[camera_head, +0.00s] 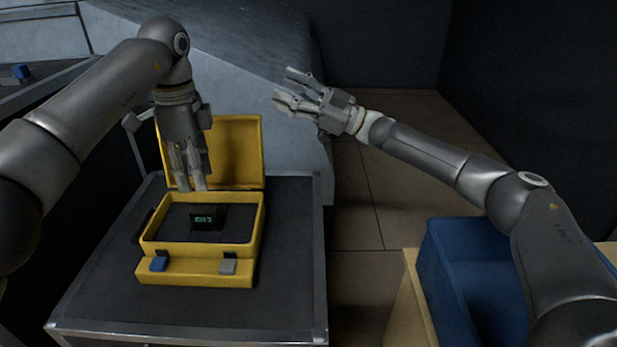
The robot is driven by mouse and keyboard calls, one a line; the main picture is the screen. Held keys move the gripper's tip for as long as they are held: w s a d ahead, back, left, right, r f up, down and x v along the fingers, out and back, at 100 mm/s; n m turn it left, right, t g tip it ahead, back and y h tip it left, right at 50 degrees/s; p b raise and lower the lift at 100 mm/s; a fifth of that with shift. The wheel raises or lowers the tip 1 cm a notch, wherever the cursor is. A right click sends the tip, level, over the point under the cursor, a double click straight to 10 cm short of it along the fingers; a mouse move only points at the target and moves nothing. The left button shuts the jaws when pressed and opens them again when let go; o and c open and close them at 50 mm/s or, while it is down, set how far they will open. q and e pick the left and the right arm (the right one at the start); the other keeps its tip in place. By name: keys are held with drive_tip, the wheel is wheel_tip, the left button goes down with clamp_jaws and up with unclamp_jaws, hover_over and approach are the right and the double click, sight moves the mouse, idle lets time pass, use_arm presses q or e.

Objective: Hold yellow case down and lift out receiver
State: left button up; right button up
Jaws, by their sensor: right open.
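The yellow case (198,279) stands open on a dark-topped cart, its lid (240,150) raised at the back. Inside on dark lining is a small black receiver (207,217) with a green lit display. My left gripper (187,188) points down just over the back part of the case, in front of the lid; its fingers look close together, but whether they are shut or touch the case is unclear. My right gripper (283,89) is open and empty, in the air to the right of the case and beyond the cart's edge.
The cart top (285,270) is bare to the right and front of the case. A blue bin (447,265) stands at the lower right, under my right arm. A pale sloped surface (290,115) lies behind the cart. A small blue item (21,72) sits at far left.

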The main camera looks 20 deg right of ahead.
sight(264, 177)
drive_tip(key=s+f+m+g, duration=0.1)
drive_tip(key=s+f, duration=0.2)
drive_tip(key=f, duration=0.2)
drive_tip(key=s+f+m+g+h, duration=0.1)
drive_tip(key=s+f+g, duration=0.1)
drive_tip(key=f, duration=0.4)
drive_tip(key=s+f+m+g+h, duration=0.1)
drive_tip(key=s+f+m+g, duration=0.1)
drive_tip(key=s+f, duration=0.2)
drive_tip(key=shift+d+f, duration=0.3)
drive_tip(key=shift+f, duration=0.4)
drive_tip(key=shift+a+f, duration=0.2)
drive_tip(key=x, duration=1)
drive_tip(key=shift+a, duration=0.2)
drive_tip(key=shift+c, duration=0.3)
clamp_jaws()
